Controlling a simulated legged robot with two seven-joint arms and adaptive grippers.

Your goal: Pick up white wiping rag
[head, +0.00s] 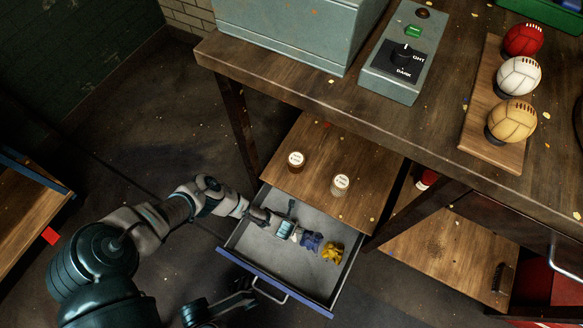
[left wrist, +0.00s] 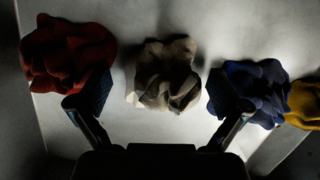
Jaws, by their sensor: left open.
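The white wiping rag (left wrist: 165,75) is a crumpled, off-white cloth on the grey bottom of an open drawer (head: 245,243). In the left wrist view it lies between the two fingers of my left gripper (left wrist: 159,100), which is open and empty. I cannot tell how high the fingers are above it. In the head view my left gripper (head: 287,226) is inside the drawer and hides part of the rag (head: 298,236).
A red rag (left wrist: 68,55) lies left of the white one; a blue rag (left wrist: 258,90) and a yellow rag (left wrist: 303,102) lie right. The blue rag is close by the right finger. Two jars (head: 296,160) (head: 340,184) stand on the shelf behind the drawer. The workbench (head: 300,88) overhangs behind.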

